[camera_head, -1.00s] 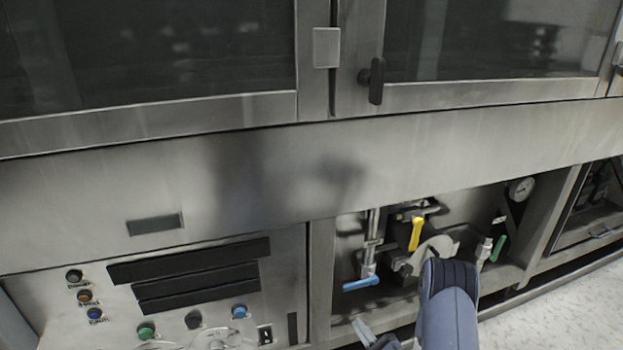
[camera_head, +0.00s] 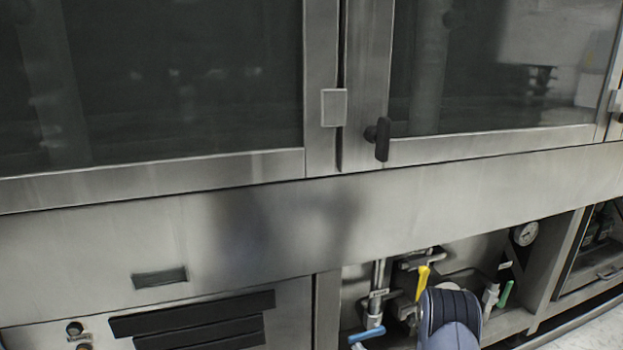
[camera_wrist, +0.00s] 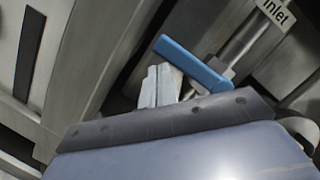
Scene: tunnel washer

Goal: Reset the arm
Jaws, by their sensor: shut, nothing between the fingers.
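My gripper (camera_wrist: 160,85) shows in the wrist view as two pale fingers, closed together with nothing between them. My arm (camera_head: 449,318) rises from the bottom of the head view, in front of the valve recess; the gripper is not visible there. A blue valve handle (camera_wrist: 193,63) lies just beyond and to the right of the fingertips in the wrist view. It also shows in the head view (camera_head: 367,335). I cannot tell whether the fingers touch it.
A pipe labelled "Inlet" (camera_wrist: 244,38) runs behind the blue handle. A yellow handle (camera_head: 422,281), a green handle (camera_head: 505,293) and a gauge (camera_head: 525,234) are in the recess. Above are glass doors with a black latch (camera_head: 381,139). Black vent slats (camera_head: 193,314) are at lower left.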

